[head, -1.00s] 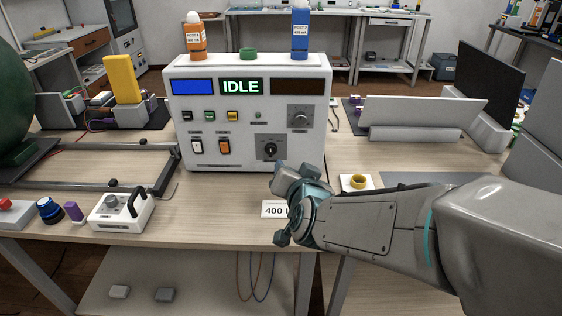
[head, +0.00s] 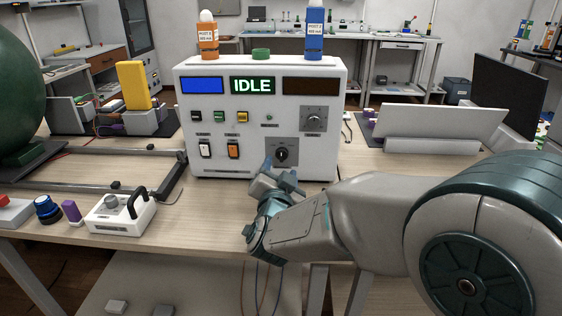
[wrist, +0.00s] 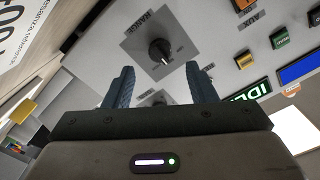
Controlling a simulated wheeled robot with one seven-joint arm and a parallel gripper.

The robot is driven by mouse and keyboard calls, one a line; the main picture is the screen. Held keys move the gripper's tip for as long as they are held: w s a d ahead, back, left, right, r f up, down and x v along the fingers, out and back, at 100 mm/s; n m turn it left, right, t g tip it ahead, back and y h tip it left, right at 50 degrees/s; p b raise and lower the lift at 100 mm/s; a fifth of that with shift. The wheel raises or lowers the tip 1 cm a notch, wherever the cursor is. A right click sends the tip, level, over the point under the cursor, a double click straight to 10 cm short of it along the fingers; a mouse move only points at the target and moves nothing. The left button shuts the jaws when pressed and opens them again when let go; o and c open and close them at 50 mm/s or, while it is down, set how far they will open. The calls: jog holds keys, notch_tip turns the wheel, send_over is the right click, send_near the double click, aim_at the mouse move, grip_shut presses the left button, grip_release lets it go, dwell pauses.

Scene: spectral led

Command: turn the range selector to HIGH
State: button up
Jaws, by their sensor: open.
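The range selector (head: 281,154) is a black knob on a grey square plate, low on the right of the white instrument's front. In the wrist view the selector (wrist: 160,52) sits under the label RANGE, with a light pointer mark on it. My gripper (head: 281,172) is just in front of and below it in the head view. In the wrist view my gripper (wrist: 159,68) is open and empty, its two blue fingers on either side of the knob's line and apart from it. The knob's position marks are too small to read.
The white instrument (head: 192,165) shows IDLE on its display (head: 253,86). A second dial (head: 313,118) is above right of the selector. Rocker switches (head: 205,149) are to the left. Two bottles (head: 208,38) stand on top. A grey-white box with a handle (head: 120,213) is at the left front.

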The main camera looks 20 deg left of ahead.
aim_at(281, 158)
jog(key=shift+x, duration=2.8)
jog(key=shift+s, duration=0.1)
jog(key=c, duration=1)
